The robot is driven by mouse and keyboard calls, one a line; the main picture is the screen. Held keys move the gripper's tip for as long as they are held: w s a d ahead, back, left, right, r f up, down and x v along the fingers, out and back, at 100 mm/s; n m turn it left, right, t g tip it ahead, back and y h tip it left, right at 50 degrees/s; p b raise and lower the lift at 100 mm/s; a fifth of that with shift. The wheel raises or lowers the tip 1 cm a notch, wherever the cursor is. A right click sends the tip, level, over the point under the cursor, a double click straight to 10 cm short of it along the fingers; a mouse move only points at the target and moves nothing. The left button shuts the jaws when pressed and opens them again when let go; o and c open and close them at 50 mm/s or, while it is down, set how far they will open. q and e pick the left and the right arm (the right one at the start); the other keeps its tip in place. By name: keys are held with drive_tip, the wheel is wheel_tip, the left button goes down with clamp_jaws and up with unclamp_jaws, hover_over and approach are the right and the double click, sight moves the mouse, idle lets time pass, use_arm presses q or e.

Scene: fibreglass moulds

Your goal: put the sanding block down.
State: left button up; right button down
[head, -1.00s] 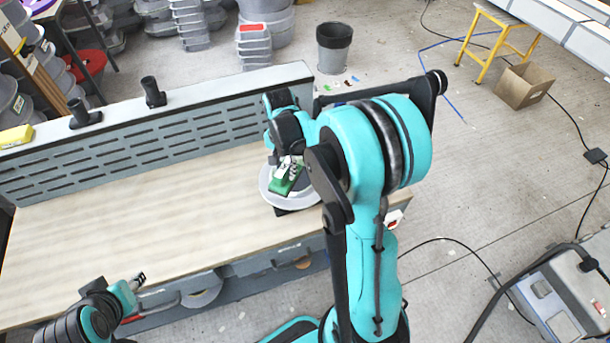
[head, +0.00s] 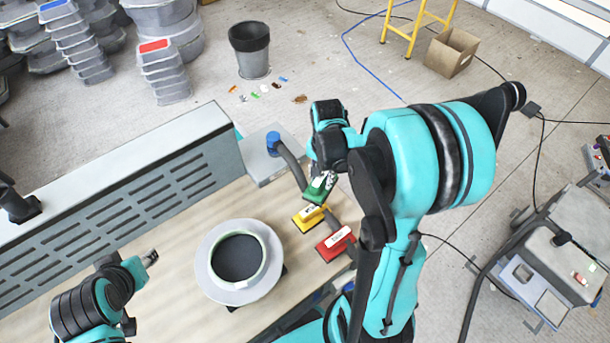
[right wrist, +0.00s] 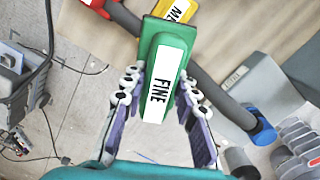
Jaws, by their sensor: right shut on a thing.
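My right gripper (right wrist: 160,105) is shut on a green sanding block (right wrist: 163,62) with a white label reading FINE. In the head view the green block (head: 319,188) hangs from the right gripper (head: 323,178) at the bench's far right end. A yellow block (head: 308,218) and a red block (head: 335,243) stand in a row just below it in the picture. I cannot tell how high the green block is above the surface. My left gripper (head: 150,257) is over the bench at the left, away from the blocks; its finger opening is too small to judge.
A round pale mould (head: 215,282) with a dark centre sits on the bench, left of the blocks. A dark hose (head: 290,163) with a blue end runs past the blocks. A slotted grey panel (head: 130,210) lines the bench's back. Bare bench lies between panel and mould.

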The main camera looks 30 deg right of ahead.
drive_tip(key=shift+d+f, duration=0.1)
drive_tip(key=shift+d, duration=0.1)
drive_tip(key=shift+w+a+f, duration=0.15)
drive_tip(key=shift+w+f, duration=0.05)
drive_tip(key=shift+w, duration=0.1)
drive_tip(key=shift+w+a+f+b, duration=0.4)
drive_tip(key=shift+w+a+f, duration=0.6)
drive_tip(key=shift+w+f, duration=0.6)
drive_tip(key=shift+w+a+f+b, duration=0.4)
drive_tip(key=shift+w+a+f, duration=0.8)
drive_tip(key=shift+f, duration=0.65)
drive_tip(key=shift+w+a+f+b, duration=0.4)
drive_tip(key=shift+w+a+f, duration=0.4)
drive_tip(key=shift+w+f, duration=0.9)
drive_tip(key=shift+s, duration=0.1)
drive_tip(key=shift+f, duration=0.1)
drive_tip(key=shift+f, duration=0.15)
drive_tip(key=c, duration=1.2)
unclamp_jaws()
